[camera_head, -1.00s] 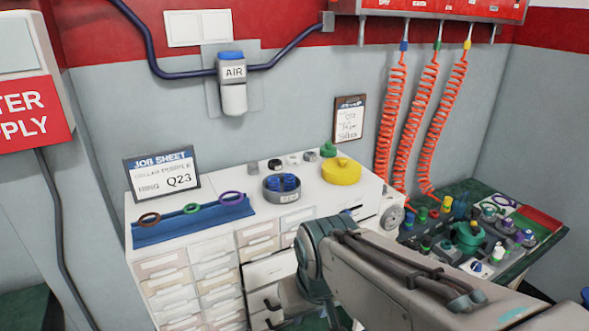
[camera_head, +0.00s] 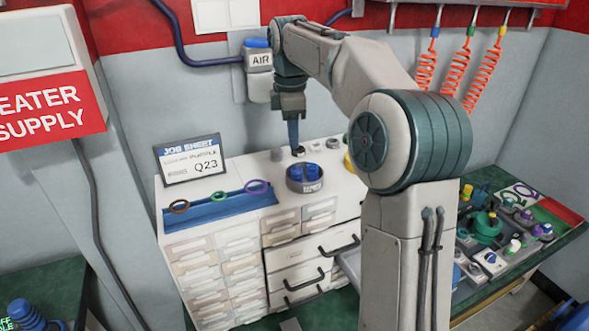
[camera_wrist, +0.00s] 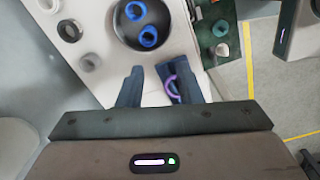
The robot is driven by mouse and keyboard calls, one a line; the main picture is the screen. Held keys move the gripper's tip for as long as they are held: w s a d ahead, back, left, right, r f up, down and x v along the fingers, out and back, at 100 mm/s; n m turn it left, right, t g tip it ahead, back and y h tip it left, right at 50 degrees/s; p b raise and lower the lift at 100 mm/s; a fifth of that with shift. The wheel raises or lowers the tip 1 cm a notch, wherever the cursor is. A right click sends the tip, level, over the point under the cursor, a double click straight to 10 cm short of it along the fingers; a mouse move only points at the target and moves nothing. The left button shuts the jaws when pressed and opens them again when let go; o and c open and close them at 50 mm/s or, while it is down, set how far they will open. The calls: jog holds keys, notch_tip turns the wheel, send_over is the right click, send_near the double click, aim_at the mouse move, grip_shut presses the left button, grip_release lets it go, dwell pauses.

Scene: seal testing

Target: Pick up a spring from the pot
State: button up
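The pot (camera_head: 306,187) is a round grey dish on the white drawer cabinet, with blue springs (camera_head: 305,171) standing in it. In the wrist view the dark pot (camera_wrist: 123,27) is at the top, and two blue springs (camera_wrist: 148,37) show as rings inside. My gripper (camera_head: 293,146) points down above the cabinet top, near the pot's back left side in the head view. In the wrist view my gripper (camera_wrist: 160,70) has its two fingers well apart with nothing held between them. The springs are outside the fingers.
A blue strip (camera_head: 222,206) holds brown, green and purple rings left of the pot. A job sheet sign (camera_head: 190,160) stands at the back left. Small round parts (camera_head: 277,155) sit behind the pot. The yellow part (camera_head: 348,163) is mostly hidden by my arm.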

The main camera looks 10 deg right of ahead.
aim_at(297, 169)
jog(key=shift+n, duration=0.7)
jog(key=f, duration=0.2)
jog(key=w+f, duration=0.1)
jog(key=f, duration=0.2)
jog(key=w+d+f, duration=0.1)
jog(key=f, duration=0.1)
jog(key=shift+f, duration=0.25)
jog(key=shift+d+f, duration=0.15)
jog(key=shift+f, duration=1.2)
jog(key=shift+d+f, duration=0.15)
jog(key=shift+f, duration=1.2)
jog(key=c, duration=0.6)
